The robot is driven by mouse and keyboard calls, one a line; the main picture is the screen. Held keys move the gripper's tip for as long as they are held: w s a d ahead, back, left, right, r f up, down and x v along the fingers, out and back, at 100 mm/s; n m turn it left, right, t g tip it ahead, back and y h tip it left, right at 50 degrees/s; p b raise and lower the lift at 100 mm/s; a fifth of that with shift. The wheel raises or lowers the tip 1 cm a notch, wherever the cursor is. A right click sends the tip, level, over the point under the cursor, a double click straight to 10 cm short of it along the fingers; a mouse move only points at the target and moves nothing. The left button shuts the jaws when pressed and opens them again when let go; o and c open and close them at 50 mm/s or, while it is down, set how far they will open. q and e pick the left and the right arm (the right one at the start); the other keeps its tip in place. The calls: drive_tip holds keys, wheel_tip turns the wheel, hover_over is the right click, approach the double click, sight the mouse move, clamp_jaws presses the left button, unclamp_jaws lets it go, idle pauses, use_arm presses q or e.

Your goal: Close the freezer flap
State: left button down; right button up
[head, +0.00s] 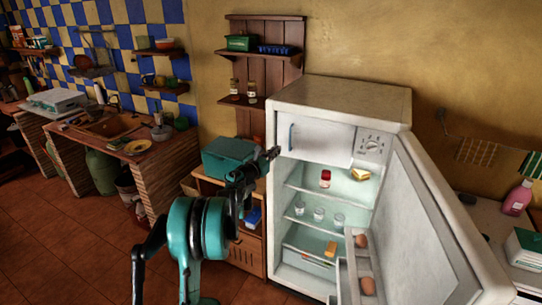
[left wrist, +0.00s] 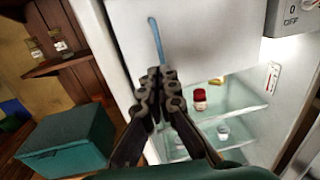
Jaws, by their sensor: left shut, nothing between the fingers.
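The freezer flap (head: 322,142) is a white panel at the top of the fridge's inside, with a blue handle (head: 291,137) at its left edge. I cannot tell whether it is fully closed. In the left wrist view, the flap (left wrist: 190,50) and its handle (left wrist: 156,38) lie just beyond the fingertips. My left gripper (head: 273,153) is shut and empty, beside the fridge's left edge, left of and slightly below the handle. The shut fingers (left wrist: 155,78) also show in the left wrist view; contact with the flap cannot be made out. My right gripper is not in view.
The fridge door (head: 440,220) stands wide open to the right. Inside are glass shelves with a red-lidded jar (head: 325,178), cups and eggs. A teal box (head: 228,157) on a wooden cabinet stands close left of the fridge. Tiled floor is clear at left.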

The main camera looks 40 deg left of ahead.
use_arm(q)
drive_tip(key=w, duration=0.8)
drive_tip(key=shift+a, duration=0.25)
drive_tip(key=shift+w, duration=0.1)
drive_tip(key=w, duration=0.1)
drive_tip(key=w+a, duration=0.1)
drive_tip(key=shift+w+a, duration=0.3)
drive_tip(key=shift+w, duration=0.1)
drive_tip(key=shift+s+r, duration=0.1)
drive_tip(key=shift+d, duration=0.1)
